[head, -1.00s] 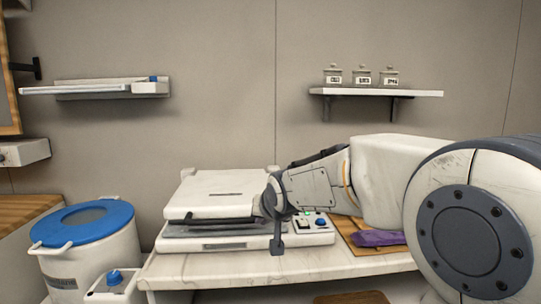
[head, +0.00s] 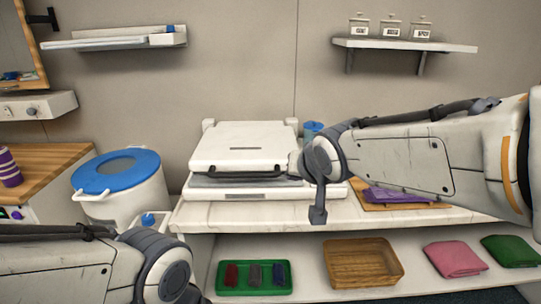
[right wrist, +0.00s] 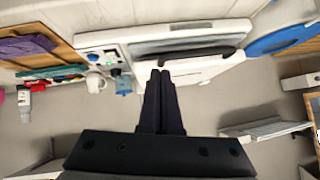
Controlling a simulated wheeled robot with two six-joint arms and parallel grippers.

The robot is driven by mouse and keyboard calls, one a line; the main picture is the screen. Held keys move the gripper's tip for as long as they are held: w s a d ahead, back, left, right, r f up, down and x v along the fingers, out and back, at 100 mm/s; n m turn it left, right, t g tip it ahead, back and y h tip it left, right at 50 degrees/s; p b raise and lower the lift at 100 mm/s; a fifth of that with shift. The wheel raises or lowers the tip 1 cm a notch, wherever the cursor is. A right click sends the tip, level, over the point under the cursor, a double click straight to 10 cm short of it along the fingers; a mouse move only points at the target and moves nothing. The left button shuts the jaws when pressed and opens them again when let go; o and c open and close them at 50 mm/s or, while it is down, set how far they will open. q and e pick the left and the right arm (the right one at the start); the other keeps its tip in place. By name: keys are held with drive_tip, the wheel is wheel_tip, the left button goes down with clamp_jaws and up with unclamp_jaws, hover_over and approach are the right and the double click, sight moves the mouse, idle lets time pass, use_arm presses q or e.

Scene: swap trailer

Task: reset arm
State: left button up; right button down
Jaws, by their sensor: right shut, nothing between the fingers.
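My right arm reaches in from the right in the head view. Its gripper (head: 318,214) points down in front of the worktop, at the right front of the white press (head: 243,146). In the right wrist view the two dark fingers (right wrist: 161,76) lie together, shut and empty, with the press (right wrist: 190,70) beyond their tips. My left arm (head: 100,268) comes in at the lower left of the head view. Its wrist joint shows, but its fingers do not.
A blue-lidded bin (head: 122,172) stands left of the worktop (head: 255,214). A purple cloth (head: 395,195) lies on a board at the right. The lower shelf holds a green tray (head: 222,289), a wooden tray (head: 362,285), a pink cloth (head: 455,259) and a green cloth (head: 512,251).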

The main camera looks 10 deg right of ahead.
drive_tip(key=s+a+f+n+g+p, duration=0.1)
drive_tip(key=s+a+n+g+p, duration=0.2)
drive_tip(key=s, duration=0.5)
drive_tip(key=s+a+f+n+g+p, duration=0.1)
drive_tip(key=s+a+n+g+p, duration=0.2)
drive_tip(key=s, duration=0.5)
drive_tip(key=s+a+f+n+g+p, duration=0.1)
drive_tip(key=s+a+n+g+p, duration=0.3)
drive_tip(key=s, duration=0.5)
drive_tip(key=shift+a+y+p, duration=0.25)
drive_tip(key=shift+y+p, duration=0.05)
drive_tip(key=shift+p, duration=0.2)
